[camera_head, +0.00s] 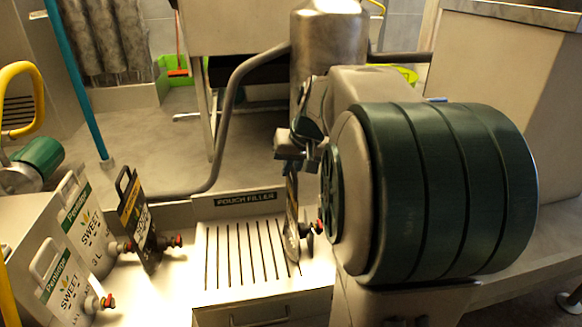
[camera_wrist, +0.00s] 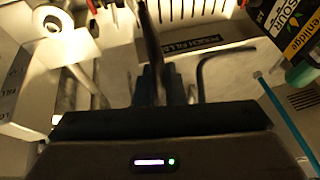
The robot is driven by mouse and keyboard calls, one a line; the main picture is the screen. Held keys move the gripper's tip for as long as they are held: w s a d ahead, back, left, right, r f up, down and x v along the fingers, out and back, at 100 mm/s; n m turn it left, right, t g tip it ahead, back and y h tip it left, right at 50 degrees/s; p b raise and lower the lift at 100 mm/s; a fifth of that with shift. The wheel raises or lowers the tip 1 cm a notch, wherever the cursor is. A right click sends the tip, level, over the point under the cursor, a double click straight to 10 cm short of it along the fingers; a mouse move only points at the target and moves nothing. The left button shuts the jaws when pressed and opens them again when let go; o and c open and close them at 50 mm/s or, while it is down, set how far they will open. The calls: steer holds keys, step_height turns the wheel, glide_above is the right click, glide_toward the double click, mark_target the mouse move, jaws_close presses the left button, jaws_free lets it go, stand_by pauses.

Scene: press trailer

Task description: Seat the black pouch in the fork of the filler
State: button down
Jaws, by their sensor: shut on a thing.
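My gripper (camera_head: 290,158) is shut on a pouch (camera_head: 291,215) and holds it upright, nearly edge-on to the head camera, over the right part of the filler's slotted tray (camera_head: 211,252). The pouch's colour is hard to tell at this angle; its edge looks dark with a yellowish strip. A red-tipped tap (camera_head: 318,226) shows beside its lower part. In the wrist view the jaws (camera_wrist: 166,85) grip a thin dark edge (camera_wrist: 149,35). I cannot make out the filler's fork. Whether the pouch touches the tray is unclear.
Another black pouch (camera_head: 131,215) with a red-tipped tap stands left of the tray; its Sour label (camera_wrist: 297,30) shows in the wrist view. A bent grey pipe (camera_head: 229,120) runs behind. My arm hides the filler's right side.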

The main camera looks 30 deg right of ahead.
steer(key=shift+f+b, duration=0.55)
steer(key=shift+f, duration=0.1)
stand_by(0.3)
steer(key=c, duration=1.4)
jaws_free()
steer(key=shift+c, duration=0.2)
steer(key=shift+r, duration=0.1)
steer(key=a+v, duration=0.1)
steer(key=v, duration=1.2)
steer(key=shift+d+r, duration=0.35)
steer(key=shift+d, duration=0.15)
steer(key=s+a+f+n+g, duration=0.1)
steer(key=s+a+f, duration=0.5)
steer(key=f, duration=0.4)
steer(key=s+a+f+n+g, duration=0.1)
steer(key=s+a+f+n, duration=0.1)
steer(key=s+a+f, duration=0.5)
step_height(320, 180, down, 3)
steer(key=shift+a+f+h, duration=0.1)
steer(key=shift+a+h, duration=0.3)
steer(key=shift+a, duration=0.6)
